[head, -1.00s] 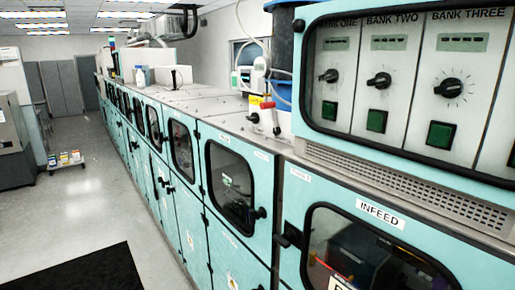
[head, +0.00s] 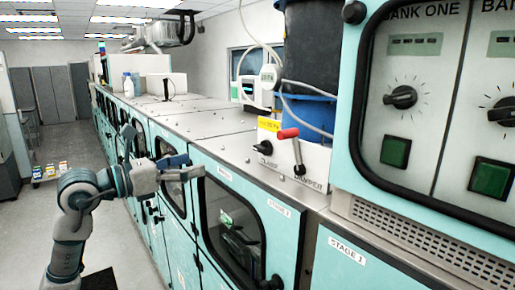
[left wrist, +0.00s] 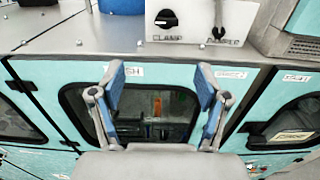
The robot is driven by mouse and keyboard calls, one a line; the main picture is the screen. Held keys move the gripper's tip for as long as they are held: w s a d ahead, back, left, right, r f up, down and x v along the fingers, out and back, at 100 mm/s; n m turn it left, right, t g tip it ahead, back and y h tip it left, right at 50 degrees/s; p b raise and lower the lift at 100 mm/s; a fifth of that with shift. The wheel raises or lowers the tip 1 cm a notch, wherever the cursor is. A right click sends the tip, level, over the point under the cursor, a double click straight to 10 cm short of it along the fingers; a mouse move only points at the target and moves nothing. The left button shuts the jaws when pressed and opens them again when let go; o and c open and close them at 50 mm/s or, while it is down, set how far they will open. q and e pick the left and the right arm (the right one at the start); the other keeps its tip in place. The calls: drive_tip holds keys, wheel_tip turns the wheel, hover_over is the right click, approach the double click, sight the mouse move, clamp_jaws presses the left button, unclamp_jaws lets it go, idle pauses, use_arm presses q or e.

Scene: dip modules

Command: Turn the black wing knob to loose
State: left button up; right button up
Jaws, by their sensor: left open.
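The black wing knob (head: 263,147) sits on the front of a white box (head: 312,165) on top of the machine line, above the word CLAMP. It also shows in the left wrist view (left wrist: 166,19), at the top, with its wing lying roughly level. My left gripper (head: 165,150) is open and empty in front of the teal cabinets, left of the knob and apart from it. In the left wrist view its two blue-padded fingers (left wrist: 158,82) are spread below the knob, before a cabinet window. My right gripper is not in view.
A red-handled lever (head: 288,133) stands right of the knob on the same box, marked DAMPER. Behind are a dark bin with a blue base (head: 308,108) and hoses. The control panel (head: 425,110) juts out at right. The metal top (head: 205,122) left of the box is mostly clear.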

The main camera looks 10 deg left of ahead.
use_arm(q)
drive_tip(key=w+d, duration=0.1)
drive_tip(key=d, duration=0.2)
drive_tip(key=p, duration=0.3)
approach(257, 147)
drive_tip(key=x, duration=0.5)
drive_tip(key=shift+d+f, duration=0.2)
drive_tip(key=shift+d, duration=0.25)
drive_tip(key=w, duration=0.1)
drive_tip(key=w+p, duration=0.1)
drive_tip(key=w, duration=0.1)
drive_tip(key=shift+w+d+f, duration=0.15)
drive_tip(key=shift+w+d, duration=0.05)
drive_tip(key=shift+d, duration=0.2)
drive_tip(key=shift+w+d, duration=0.1)
drive_tip(key=shift+d, duration=0.85)
drive_tip(key=shift+c, duration=0.2)
drive_tip(key=shift+d, duration=0.1)
drive_tip(key=c, duration=0.8)
drive_tip(key=shift+w+a, duration=0.1)
drive_tip(key=shift+a, duration=0.1)
drive_tip(key=c, duration=0.3)
drive_tip(key=shift+a+f, duration=0.1)
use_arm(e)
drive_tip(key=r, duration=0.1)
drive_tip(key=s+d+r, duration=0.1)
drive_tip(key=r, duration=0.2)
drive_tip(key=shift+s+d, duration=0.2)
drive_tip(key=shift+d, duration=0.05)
